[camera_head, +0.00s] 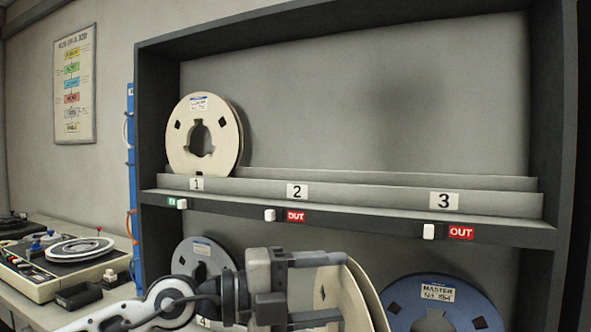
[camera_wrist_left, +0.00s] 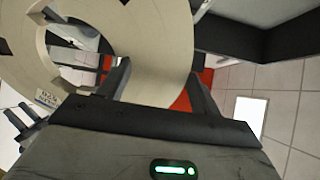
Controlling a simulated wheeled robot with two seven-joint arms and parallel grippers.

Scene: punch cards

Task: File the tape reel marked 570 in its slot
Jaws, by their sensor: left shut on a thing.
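My left gripper (camera_head: 328,289) is shut on a cream tape reel (camera_head: 353,290) in front of the lower shelf. The reel is upright and seen nearly edge-on in the head view. In the left wrist view the reel (camera_wrist_left: 158,45) sits between the fingers of the gripper (camera_wrist_left: 163,88); its small label (camera_wrist_left: 47,98) is upside down and too small to read surely. The upper shelf has slots labelled 1 (camera_head: 197,184), 2 (camera_head: 297,191) and 3 (camera_head: 444,201). Slots 2 and 3 are empty, each with a red OUT sign. My right gripper is out of view.
Another cream reel (camera_head: 204,136) stands in slot 1, beside a green sign. On the lower shelf are a grey reel (camera_head: 190,258) and a blue reel (camera_head: 440,312) labelled MASTER. The dark cabinet frame (camera_head: 564,120) bounds the shelves. A tape machine (camera_head: 60,267) stands at left.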

